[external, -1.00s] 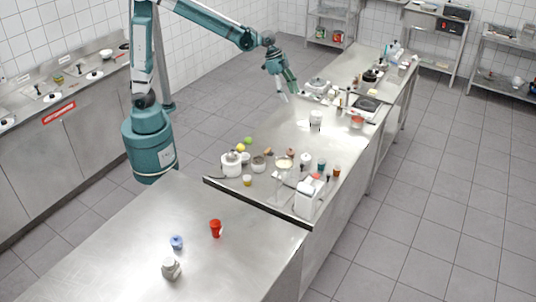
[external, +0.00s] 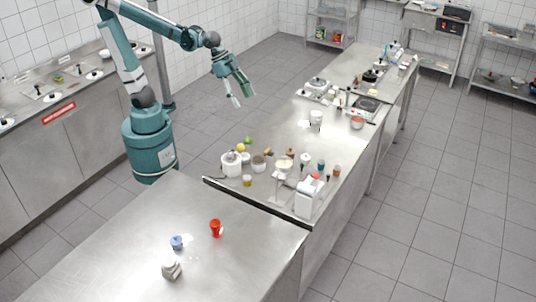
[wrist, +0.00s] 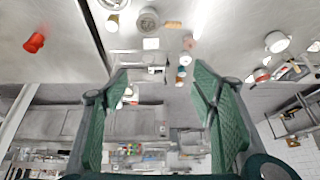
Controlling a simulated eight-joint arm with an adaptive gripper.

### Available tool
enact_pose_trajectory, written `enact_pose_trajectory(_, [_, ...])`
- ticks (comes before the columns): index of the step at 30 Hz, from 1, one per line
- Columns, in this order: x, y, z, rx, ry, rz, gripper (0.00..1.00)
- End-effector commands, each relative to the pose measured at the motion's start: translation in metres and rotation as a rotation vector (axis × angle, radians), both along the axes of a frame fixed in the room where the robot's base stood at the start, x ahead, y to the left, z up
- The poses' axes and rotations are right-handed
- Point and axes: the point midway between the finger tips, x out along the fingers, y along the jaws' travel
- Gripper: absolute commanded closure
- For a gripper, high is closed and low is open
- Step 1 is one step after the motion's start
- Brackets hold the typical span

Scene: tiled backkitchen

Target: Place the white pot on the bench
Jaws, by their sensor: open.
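A small white pot (external: 316,117) stands upright on the long steel bench (external: 285,128), past the cluster of jars. It also shows at the upper right of the wrist view (wrist: 277,41). My gripper (external: 244,99) is open and empty, in the air to the left of the white pot and clear of it. Its two green fingers stand apart in the wrist view, with nothing between them. A nearer steel bench (external: 120,245) fills the lower left of the external view.
The nearer bench holds a red cup (external: 215,228), a blue cup (external: 177,242) and a grey-white container (external: 171,269). Jars and a white appliance (external: 231,164) crowd the long bench's near end. A reddish pot (external: 357,122) and a hotplate (external: 367,104) stand beyond.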

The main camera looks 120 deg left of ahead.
Motion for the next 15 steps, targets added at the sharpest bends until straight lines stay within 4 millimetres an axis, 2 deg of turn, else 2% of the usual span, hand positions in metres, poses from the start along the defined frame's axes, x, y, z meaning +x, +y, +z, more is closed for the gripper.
enact_pose_trajectory(3, [-0.021, -0.025, -0.001, -0.001, -0.014, -0.006, 0.42])
enact_pose_trajectory(15, [-0.086, -0.087, -0.012, -0.015, -0.061, -0.015, 0.42])
